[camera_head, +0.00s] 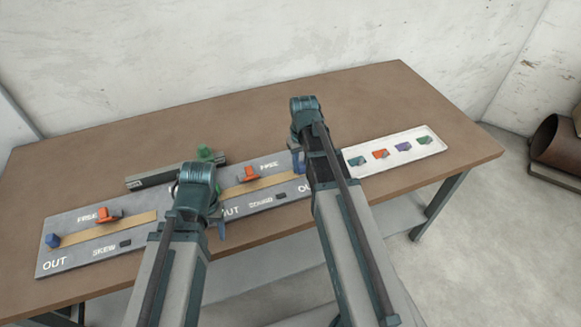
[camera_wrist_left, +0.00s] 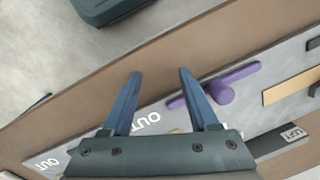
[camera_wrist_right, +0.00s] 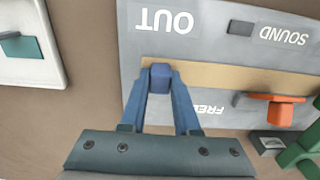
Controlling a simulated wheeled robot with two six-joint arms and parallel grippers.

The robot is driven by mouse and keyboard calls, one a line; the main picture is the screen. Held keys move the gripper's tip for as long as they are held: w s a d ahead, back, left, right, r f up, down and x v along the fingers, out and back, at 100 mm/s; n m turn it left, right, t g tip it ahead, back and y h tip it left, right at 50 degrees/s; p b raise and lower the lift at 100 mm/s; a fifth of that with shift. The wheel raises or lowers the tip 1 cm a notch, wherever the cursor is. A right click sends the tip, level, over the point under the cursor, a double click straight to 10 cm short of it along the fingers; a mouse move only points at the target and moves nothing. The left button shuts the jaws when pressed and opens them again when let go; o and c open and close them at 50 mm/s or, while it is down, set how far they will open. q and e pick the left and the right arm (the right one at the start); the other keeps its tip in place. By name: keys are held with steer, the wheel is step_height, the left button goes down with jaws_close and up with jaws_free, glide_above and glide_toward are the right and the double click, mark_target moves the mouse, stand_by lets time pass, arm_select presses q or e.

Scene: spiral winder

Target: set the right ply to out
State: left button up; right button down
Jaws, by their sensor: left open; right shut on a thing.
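The grey board (camera_head: 60,222) lies along the table. Its right section has a tan strip (camera_wrist_right: 225,75) between the words FREE and OUT. A blue block (camera_wrist_right: 160,77) sits at the strip's end, beside OUT, in the right wrist view. My right gripper (camera_wrist_right: 160,70) is shut on this block; its arm hides much of that end in the head view. An orange handle (camera_wrist_right: 278,110) stands farther along on the FREE side and shows in the head view (camera_head: 250,174). My left gripper (camera_wrist_left: 159,73) is open and empty, near the board's front edge; a purple handle (camera_wrist_left: 220,90) is beside its fingers.
The board's left section has an orange handle (camera_head: 107,215) and a blue block (camera_head: 53,240) at its OUT end. A green knob (camera_head: 205,152) stands behind the board. A white tray (camera_head: 437,140) with several coloured pieces lies at right. The brown table (camera_head: 330,95) is clear behind.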

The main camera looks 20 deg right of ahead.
steer(key=shift+d, duration=0.2)
arm_select(q)
steer(key=shift+d, duration=0.1)
arm_select(e)
steer(key=c, duration=0.6)
jaws_free()
steer(key=shift+d, duration=0.1)
steer(key=shift+c, duration=0.2)
arm_select(q)
steer(key=shift+r, duration=0.15)
arm_select(e)
steer(key=shift+r, duration=0.1)
arm_select(q)
steer(key=shift+r+p, duration=0.5)
steer(key=shift+p, duration=0.15)
arm_select(e)
steer(key=shift+r, duration=0.55)
arm_select(q)
step_height(320, 180, up, 12)
steer(key=p, duration=1.2)
steer(key=shift+r, duration=0.25)
arm_select(e)
step_height(320, 180, up, 12)
steer(key=shift+r, duration=0.25)
